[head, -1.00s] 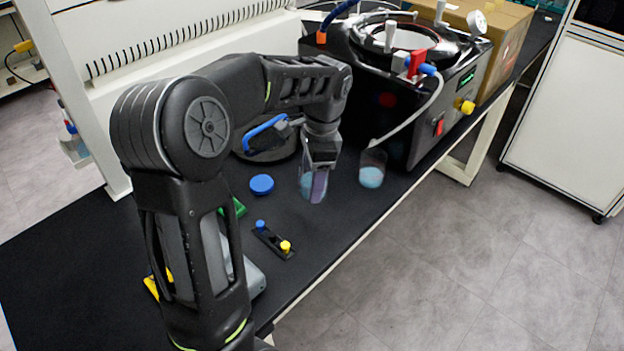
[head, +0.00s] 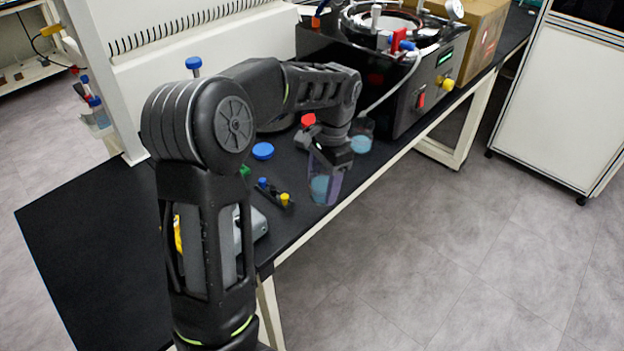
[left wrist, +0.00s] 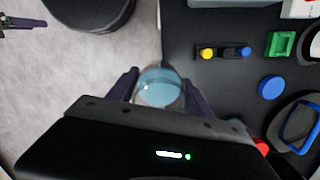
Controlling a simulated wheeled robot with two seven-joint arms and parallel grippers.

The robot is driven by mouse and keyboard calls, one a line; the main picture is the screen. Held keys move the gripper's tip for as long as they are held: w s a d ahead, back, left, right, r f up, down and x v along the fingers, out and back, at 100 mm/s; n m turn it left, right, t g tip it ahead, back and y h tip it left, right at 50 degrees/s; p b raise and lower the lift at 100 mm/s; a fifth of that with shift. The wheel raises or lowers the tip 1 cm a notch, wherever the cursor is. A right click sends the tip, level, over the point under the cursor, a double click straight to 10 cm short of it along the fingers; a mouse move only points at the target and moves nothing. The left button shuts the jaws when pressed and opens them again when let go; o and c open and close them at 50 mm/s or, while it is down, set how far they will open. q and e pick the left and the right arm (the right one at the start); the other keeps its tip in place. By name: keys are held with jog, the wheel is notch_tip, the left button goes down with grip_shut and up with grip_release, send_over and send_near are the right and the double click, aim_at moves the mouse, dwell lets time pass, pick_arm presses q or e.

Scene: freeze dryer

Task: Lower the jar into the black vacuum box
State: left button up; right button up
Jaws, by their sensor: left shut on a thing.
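My left gripper (head: 332,158) is shut on a clear jar (head: 325,188) with pale blue contents. The jar hangs below the fingers, near the bench's front edge, slightly tilted in the head view. In the left wrist view the jar (left wrist: 158,87) sits between the two dark fingers, with its round blue contents showing. The black vacuum box (head: 405,105) stands farther back on the bench, with a round ring (head: 396,18) on top. The jar is apart from it.
A second vessel with blue contents (head: 361,143) stands by the box, below a tube. A blue cap (head: 263,151) and a small black strip with blue and yellow knobs (head: 284,200) lie on the bench. A cardboard box (head: 485,35) is behind. The floor beyond the front edge is clear.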

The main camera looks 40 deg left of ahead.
pick_arm(q)
jog(key=f, duration=0.1)
jog(key=w+d+f+n, duration=0.2)
jog(key=f, duration=0.1)
jog(key=shift+w, duration=0.25)
jog(key=d+f+n, duration=0.2)
jog(key=d+f, duration=1.2)
jog(key=shift+s+d+f+h, duration=0.2)
jog(key=shift+s+d+h, duration=0.1)
jog(key=shift+s, duration=0.1)
